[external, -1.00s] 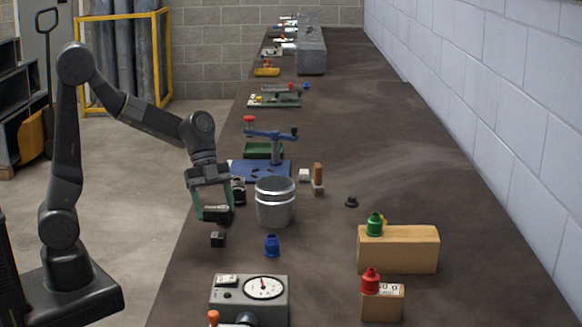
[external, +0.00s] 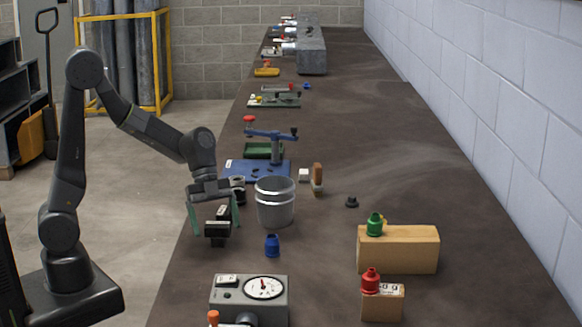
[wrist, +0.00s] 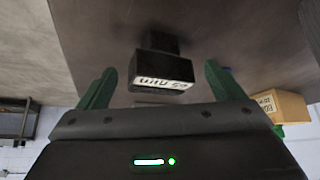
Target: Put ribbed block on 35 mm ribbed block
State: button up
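The ribbed block (external: 217,230) is a dark block and appears to sit on top of the smaller dark 35 mm ribbed block (external: 217,242), near the table's left edge. In the wrist view a black block (wrist: 163,70) has a white label, upside down and hard to read; a darker shape lies behind it. My gripper (external: 214,222) is open, its green fingers spread either side of the upper block with gaps. In the wrist view my open gripper (wrist: 163,85) holds nothing. Whether the two blocks are exactly aligned cannot be told.
A metal canister (external: 275,203) stands close to the right of my gripper. A blue bottle-shaped weight (external: 272,245) is in front of it. A grey dial gauge box (external: 249,298) sits nearer. A blue-based fixture (external: 258,169) is behind. The table's middle right is mostly clear.

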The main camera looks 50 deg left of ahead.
jog(key=shift+w+a+r+p, duration=0.15)
jog(key=shift+r+p, duration=0.15)
jog(key=shift+r, duration=0.15)
jog(key=v, duration=1.1)
jog(key=shift+p, duration=0.3)
jog(key=shift+a+r, duration=0.1)
jog(key=shift+a, duration=0.05)
